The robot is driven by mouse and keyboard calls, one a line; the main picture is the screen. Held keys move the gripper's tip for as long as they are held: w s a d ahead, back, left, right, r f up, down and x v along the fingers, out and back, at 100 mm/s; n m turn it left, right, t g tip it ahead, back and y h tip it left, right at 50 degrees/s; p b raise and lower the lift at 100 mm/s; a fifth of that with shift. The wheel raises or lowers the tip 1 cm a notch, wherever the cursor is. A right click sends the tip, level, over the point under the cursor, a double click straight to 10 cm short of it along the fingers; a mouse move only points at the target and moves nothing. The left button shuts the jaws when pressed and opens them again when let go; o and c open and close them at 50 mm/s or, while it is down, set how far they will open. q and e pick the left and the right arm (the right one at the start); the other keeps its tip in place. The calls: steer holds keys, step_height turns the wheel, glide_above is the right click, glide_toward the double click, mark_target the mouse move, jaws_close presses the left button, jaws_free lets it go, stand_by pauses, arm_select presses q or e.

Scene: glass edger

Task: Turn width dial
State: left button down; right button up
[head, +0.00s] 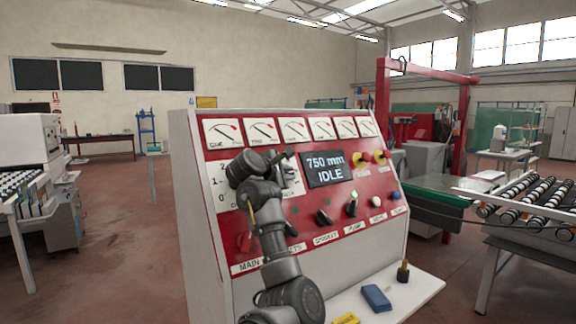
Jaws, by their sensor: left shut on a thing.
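The red-faced control panel (350,231) stands in front of me. My left arm rises across its left half. My left gripper (287,156) is at the white dial plate (294,180), just left of the display, and is shut on the width dial's knob there. The wrist and fingers hide the knob itself and most of the plate's scale. The display (325,168) reads "750 mm IDLE". My right gripper is out of view.
A row of gauges (293,130) runs along the panel's top. Black knobs (324,217) and yellow-red buttons (361,160) sit right of my arm. A blue block (377,298) lies on the front ledge. A roller conveyor (530,200) stands right.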

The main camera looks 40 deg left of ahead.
arm_select(q)
steer(key=shift+r+m+g+h+p, duration=0.2)
steer(key=shift+m+g+h+p, duration=0.2)
steer(key=shift+f+m, duration=0.25)
steer(key=shift+m, duration=0.05)
steer(key=shift+f+g, duration=0.1)
steer(key=shift+g, duration=0.2)
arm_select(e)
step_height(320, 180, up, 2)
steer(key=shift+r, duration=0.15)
arm_select(q)
steer(key=c, duration=1.5)
jaws_free()
steer(key=shift+o, duration=0.5)
steer(key=shift+a, duration=0.1)
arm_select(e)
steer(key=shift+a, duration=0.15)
